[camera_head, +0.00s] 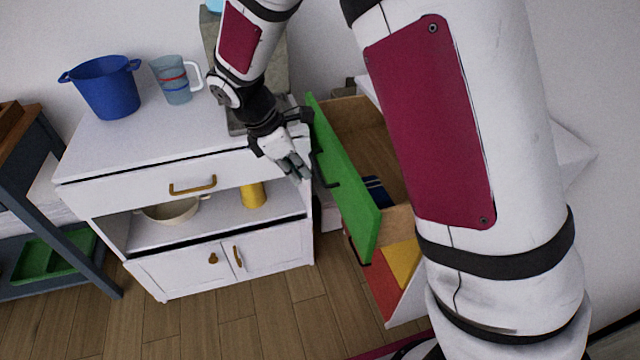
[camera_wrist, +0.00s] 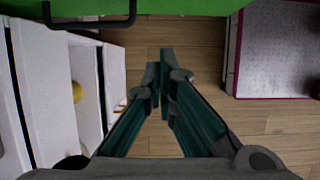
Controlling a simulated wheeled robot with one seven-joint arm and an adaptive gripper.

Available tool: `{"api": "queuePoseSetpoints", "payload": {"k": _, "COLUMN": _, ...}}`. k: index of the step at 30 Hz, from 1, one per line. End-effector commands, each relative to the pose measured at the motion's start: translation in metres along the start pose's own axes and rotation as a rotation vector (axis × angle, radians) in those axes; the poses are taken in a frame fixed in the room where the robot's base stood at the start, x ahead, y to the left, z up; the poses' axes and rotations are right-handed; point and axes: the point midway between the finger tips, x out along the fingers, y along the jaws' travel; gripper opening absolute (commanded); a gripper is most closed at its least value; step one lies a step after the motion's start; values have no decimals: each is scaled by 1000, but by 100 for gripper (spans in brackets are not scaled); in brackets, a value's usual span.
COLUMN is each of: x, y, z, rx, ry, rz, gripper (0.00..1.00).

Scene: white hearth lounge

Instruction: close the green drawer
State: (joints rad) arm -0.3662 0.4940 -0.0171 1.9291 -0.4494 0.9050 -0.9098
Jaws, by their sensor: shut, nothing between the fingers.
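The green drawer (camera_head: 345,187) is pulled open from a cabinet at the right in the head view. Its wooden inside shows, with a dark blue striped thing in it, and a dark handle is on its green front. My gripper (camera_head: 298,172) is shut and empty, just left of the green front; I cannot tell if it touches. In the wrist view my gripper (camera_wrist: 160,75) points down over the floor, and the green front (camera_wrist: 180,6) with its dark handle runs along the top edge. My arm hides much of the cabinet.
A white cabinet (camera_head: 110,165) stands left of my gripper, with a blue pot (camera_head: 108,90) and a clear measuring jug (camera_head: 173,82) on top. Below the green drawer, a red front (camera_head: 377,280) and a yellow area (camera_head: 403,262) show. Wooden floor (camera_head: 290,310) is clear in front.

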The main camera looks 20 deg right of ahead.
Motion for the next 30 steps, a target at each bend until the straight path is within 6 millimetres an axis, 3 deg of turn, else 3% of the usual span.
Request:
{"api": "queuePoseSetpoints", "payload": {"k": 5, "x": 22, "y": -1, "z": 0, "rx": 0, "ry": -2, "rz": -4, "gripper": 0}}
{"api": "queuePoseSetpoints", "payload": {"k": 17, "x": 99, "y": -1, "z": 0, "rx": 1, "ry": -2, "rz": -5, "gripper": 0}}
{"api": "queuePoseSetpoints", "payload": {"k": 21, "x": 106, "y": -1, "z": 21, "rx": 7, "ry": 0, "rz": -2, "gripper": 0}}
{"api": "queuePoseSetpoints", "payload": {"k": 30, "x": 112, "y": -1, "z": 38, "rx": 3, "ry": 2, "rz": 0, "gripper": 0}}
